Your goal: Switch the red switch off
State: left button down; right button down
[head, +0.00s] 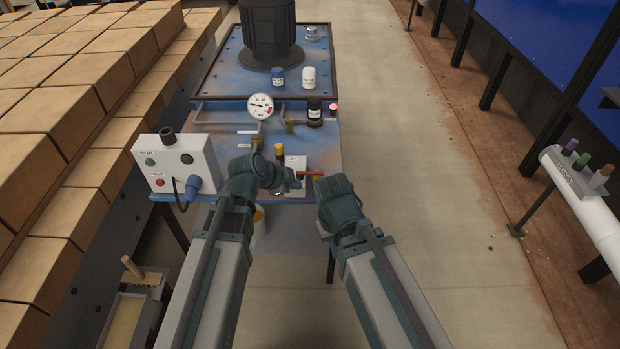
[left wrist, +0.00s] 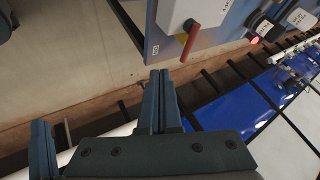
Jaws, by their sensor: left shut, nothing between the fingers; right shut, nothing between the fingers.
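The red switch handle (head: 309,173) sticks out sideways from a pale box (head: 296,161) on the front part of the blue machine bench. In the left wrist view the red handle (left wrist: 191,40) slants down from the box's face. My left gripper (head: 287,184) is shut and empty, just left of the handle and close to it; contact cannot be told from the head view. In the left wrist view its closed fingers (left wrist: 159,76) point towards the bench, below the handle with a gap. My right gripper (head: 323,230) is shut and empty, lower and in front of the bench, its fingers mostly hidden.
A control box (head: 176,165) with green and red buttons and a cable stands left of my left gripper. A yellow-topped part (head: 279,151) is close behind it. A gauge (head: 260,106) and pipes lie farther back.

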aim_at(310, 174)
pick_arm(q)
jog(key=w+d+f+b, duration=0.1)
jog(key=w+f+b, duration=0.1)
jog(key=w+d+f+b, duration=0.1)
jog(key=w+f+b, duration=0.1)
jog(key=w, duration=0.1)
jog(key=w+d+f+b, duration=0.2)
jog(key=w+f+b, duration=0.1)
jog(key=shift+w, duration=0.5)
